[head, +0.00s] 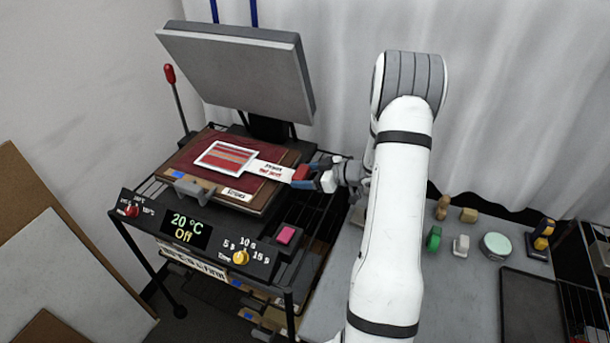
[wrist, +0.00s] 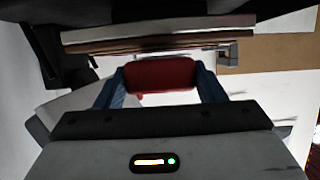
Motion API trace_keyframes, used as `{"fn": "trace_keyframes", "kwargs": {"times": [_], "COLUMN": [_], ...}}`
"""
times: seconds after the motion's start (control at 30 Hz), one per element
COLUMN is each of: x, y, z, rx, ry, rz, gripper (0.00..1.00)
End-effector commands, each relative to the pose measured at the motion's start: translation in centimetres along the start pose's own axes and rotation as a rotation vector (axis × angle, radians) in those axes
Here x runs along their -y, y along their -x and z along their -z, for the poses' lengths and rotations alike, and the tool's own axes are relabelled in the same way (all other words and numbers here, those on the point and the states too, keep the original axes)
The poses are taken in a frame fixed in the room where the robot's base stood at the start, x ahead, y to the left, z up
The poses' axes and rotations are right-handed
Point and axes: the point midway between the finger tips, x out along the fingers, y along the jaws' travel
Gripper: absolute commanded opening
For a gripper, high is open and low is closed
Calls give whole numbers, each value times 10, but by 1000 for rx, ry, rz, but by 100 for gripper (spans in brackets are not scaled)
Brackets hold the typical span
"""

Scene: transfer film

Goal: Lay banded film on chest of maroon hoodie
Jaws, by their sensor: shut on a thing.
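The maroon hoodie (head: 195,152) lies flat on the lower plate of the heat press. The banded film (head: 228,158), white-edged with red and grey stripes, is over the hoodie's chest area. I cannot tell whether it touches the cloth. A white printed tab (head: 268,169) runs from the film to a red grip piece (wrist: 160,74). My gripper (head: 309,173) is shut on that red piece, its blue fingers on either side, right of the press. In the wrist view the red piece hides what lies behind it.
The press's upper plate (head: 240,70) is swung up behind the hoodie. The control panel (head: 190,230) reads 20 °C, Off. Several small items, including a green roll (head: 433,238) and a round tin (head: 495,246), stand on the grey table (head: 460,290) at right.

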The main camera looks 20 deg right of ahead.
Motion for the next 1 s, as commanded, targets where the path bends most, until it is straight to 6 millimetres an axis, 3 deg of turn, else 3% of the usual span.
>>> {"fn": "trace_keyframes", "kwargs": {"times": [0.53,0.57,0.87,1.0], "x": [0,0,1,1], "y": [-5,-5,-5,-5], "z": [-10,-10,-9,-9], "rx": [0,0,0,0], "ry": [1,1,1,1], "rz": [2,2,2,2], "gripper": [40,64,88,89]}}
